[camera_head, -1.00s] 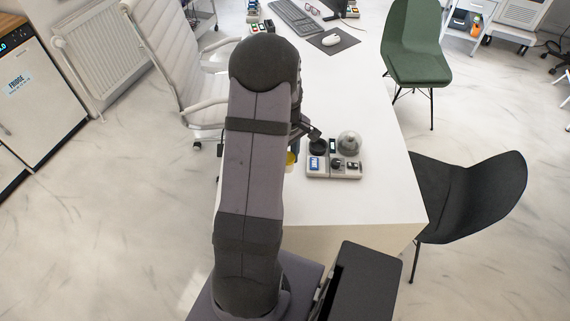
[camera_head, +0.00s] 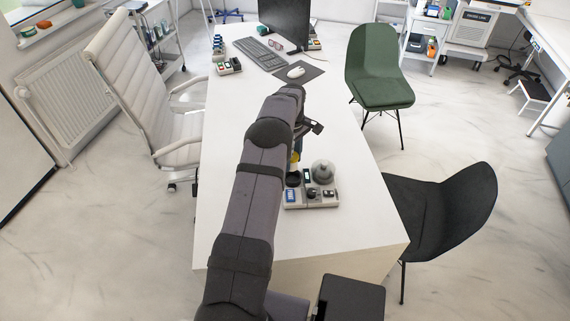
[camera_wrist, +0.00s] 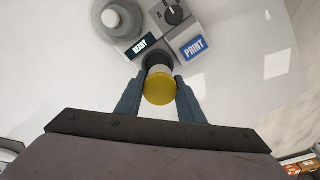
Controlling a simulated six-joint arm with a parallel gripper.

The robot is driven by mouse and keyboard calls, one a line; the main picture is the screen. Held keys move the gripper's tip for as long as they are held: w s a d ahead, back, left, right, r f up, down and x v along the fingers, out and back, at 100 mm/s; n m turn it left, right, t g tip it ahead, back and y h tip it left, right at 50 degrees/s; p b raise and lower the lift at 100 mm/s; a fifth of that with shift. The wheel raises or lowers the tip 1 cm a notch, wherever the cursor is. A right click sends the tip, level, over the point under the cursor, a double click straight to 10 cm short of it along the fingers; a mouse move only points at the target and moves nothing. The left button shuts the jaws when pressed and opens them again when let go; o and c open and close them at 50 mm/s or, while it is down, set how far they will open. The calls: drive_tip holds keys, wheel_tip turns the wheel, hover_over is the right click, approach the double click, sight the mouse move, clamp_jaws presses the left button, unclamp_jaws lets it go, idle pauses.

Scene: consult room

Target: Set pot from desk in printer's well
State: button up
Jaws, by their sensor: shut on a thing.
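The pot (camera_wrist: 160,88) has a yellow top and a pale body; in the wrist view it is between my two blue-grey fingers. My gripper (camera_wrist: 160,77) is shut on it. In the head view only part of the yellow pot (camera_head: 295,157) shows beside my arm. The printer (camera_head: 311,204) is a small pale unit on the desk with a clear dome, a knob and a blue PRINT button (camera_wrist: 194,47). Its dark round well (camera_head: 292,180) is at its back left. In the wrist view the pot overlaps the well's dark rim (camera_wrist: 156,60), so I cannot tell the height between them.
The white desk (camera_head: 348,175) is clear around the printer. A keyboard (camera_head: 261,53), mouse (camera_head: 296,72) and monitor (camera_head: 285,22) are at its far end. A black chair (camera_head: 440,215) and a green chair (camera_head: 379,65) stand to the right, a white chair (camera_head: 138,85) left.

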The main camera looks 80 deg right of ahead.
drive_tip(key=shift+s+d, duration=0.15)
drive_tip(key=shift+d, duration=0.1)
drive_tip(key=shift+f, duration=0.1)
drive_tip(key=shift+f+b, duration=1.2)
drive_tip(key=shift+f, duration=0.7)
drive_tip(key=shift+f+b, duration=0.8)
drive_tip(key=shift+f, duration=0.2)
idle(1.2)
